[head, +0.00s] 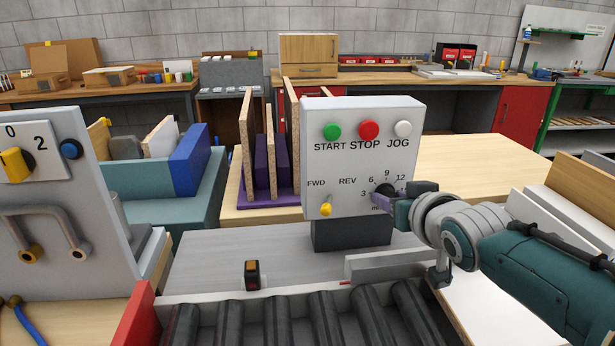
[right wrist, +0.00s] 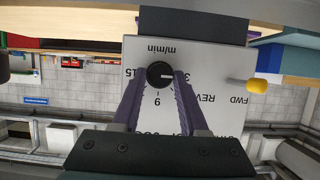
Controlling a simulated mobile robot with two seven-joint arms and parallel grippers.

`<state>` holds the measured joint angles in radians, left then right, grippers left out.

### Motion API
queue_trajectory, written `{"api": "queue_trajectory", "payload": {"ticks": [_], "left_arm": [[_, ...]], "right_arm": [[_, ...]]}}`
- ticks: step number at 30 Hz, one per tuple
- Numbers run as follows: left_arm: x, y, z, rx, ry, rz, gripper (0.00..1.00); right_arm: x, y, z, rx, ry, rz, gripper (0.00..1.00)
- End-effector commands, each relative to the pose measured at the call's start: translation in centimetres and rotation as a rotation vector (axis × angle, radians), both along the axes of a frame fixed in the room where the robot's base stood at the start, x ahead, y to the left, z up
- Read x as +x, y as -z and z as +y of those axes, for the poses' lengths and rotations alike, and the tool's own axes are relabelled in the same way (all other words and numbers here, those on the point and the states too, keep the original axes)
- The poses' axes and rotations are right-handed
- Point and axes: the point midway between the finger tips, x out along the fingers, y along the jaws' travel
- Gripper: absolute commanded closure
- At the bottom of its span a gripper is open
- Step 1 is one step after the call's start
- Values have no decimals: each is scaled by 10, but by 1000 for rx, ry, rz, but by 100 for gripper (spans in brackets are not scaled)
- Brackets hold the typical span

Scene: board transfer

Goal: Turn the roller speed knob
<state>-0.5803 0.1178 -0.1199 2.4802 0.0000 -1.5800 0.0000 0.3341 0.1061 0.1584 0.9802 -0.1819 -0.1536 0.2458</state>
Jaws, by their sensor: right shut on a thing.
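The roller speed knob (right wrist: 160,75) is a round black dial on the front of a light grey control box (head: 345,120), with numbers around it. In the right wrist view it sits between the tips of my right gripper (right wrist: 161,84), whose purple fingers are shut on it. In the head view the right gripper (head: 385,201) reaches the knob (head: 383,190) from the right and covers part of it and its scale. A white pointer mark shows on the knob in the right wrist view. My left gripper is not in view.
The box carries a green button (head: 332,131), red button (head: 369,130), white button (head: 403,129) and yellow-tipped FWD/REV lever (head: 326,209). Black rollers (head: 320,318) lie in front. A grey cabinet (head: 70,200) with a yellow switch stands left. A purple rack (head: 268,192) holds boards behind.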

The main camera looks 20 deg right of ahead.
Motion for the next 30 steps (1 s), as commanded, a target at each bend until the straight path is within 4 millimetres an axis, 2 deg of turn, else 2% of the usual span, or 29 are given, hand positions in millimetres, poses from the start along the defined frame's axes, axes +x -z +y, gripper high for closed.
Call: {"api": "queue_trajectory", "payload": {"ticks": [15, 16, 23, 30], "left_arm": [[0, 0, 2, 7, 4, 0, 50], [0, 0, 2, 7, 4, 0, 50], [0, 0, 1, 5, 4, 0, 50], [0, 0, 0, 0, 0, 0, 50]], "right_arm": [[0, 1, 0, -20, 0, 7, 100], [0, 1, 0, -19, 0, 8, 54], [0, 0, 0, -19, 0, 6, 28], [0, 0, 0, -18, 1, 4, 28]]}}
